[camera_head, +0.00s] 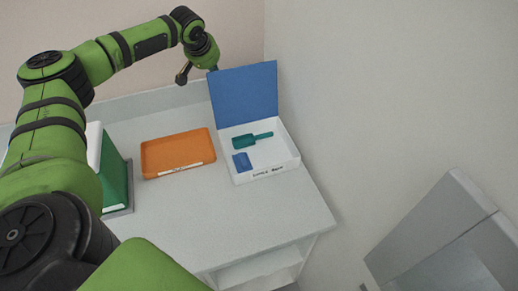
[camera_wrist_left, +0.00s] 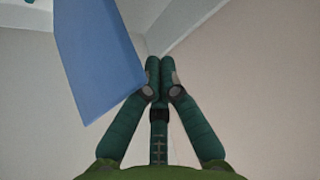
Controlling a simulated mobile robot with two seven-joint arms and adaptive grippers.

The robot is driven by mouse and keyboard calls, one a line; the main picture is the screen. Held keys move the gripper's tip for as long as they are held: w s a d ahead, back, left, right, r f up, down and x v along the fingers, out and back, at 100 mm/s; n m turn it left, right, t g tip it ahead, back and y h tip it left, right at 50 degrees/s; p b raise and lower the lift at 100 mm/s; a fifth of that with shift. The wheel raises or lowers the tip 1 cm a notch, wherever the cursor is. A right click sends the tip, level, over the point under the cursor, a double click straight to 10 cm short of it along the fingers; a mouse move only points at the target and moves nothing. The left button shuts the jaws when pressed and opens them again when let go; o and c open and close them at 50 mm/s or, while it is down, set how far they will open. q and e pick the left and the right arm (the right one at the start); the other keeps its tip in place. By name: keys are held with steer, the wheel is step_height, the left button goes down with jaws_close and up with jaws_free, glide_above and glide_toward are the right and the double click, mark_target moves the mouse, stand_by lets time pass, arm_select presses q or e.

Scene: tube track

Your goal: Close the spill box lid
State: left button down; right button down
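The white spill box (camera_head: 290,163) stands at the right of the table with its blue lid (camera_head: 246,94) open and upright at its back edge. Inside are a teal scoop (camera_head: 252,140) and a small blue item (camera_head: 242,162). My left gripper (camera_head: 213,69) is at the lid's upper left corner, partly hidden behind it in the head view. In the left wrist view its fingers (camera_wrist_left: 160,65) are together with nothing visible between them. The blue lid (camera_wrist_left: 88,55) passes close on their left; I cannot tell whether they touch. My right gripper is not in view.
An orange tray (camera_head: 178,154) lies left of the box on the pale table (camera_head: 200,217). A green and white block-shaped object (camera_head: 115,172) stands further left, partly behind my arm. A wall is behind and right of the table. The front of the table is clear.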

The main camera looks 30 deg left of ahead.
arm_select(q)
steer(key=shift+s+d+f, duration=0.15)
steer(key=shift+s+f, duration=0.15)
steer(key=shift+f, duration=0.45)
steer(key=shift+s+d+r+p, duration=0.45)
steer(key=shift+s+d+p, duration=0.3)
steer(key=shift+d+p, duration=0.1)
steer(key=shift+s+d+r+p, duration=0.25)
steer(key=shift+s+d+p, duration=0.2)
steer(key=shift+d, duration=0.1)
steer(key=shift+s+d+r+p, duration=0.3)
steer(key=shift+d+p, duration=0.15)
steer(key=shift+d, duration=0.15)
steer(key=shift+s+d+r+p, duration=0.2)
steer(key=shift+s+d+p, duration=0.25)
steer(key=shift+d, duration=0.1)
steer(key=shift+s+d+r, duration=0.2)
steer(key=shift+d, duration=0.05)
step_height(320, 180, up, 8)
steer(key=p, duration=0.2)
steer(key=shift+p, duration=0.35)
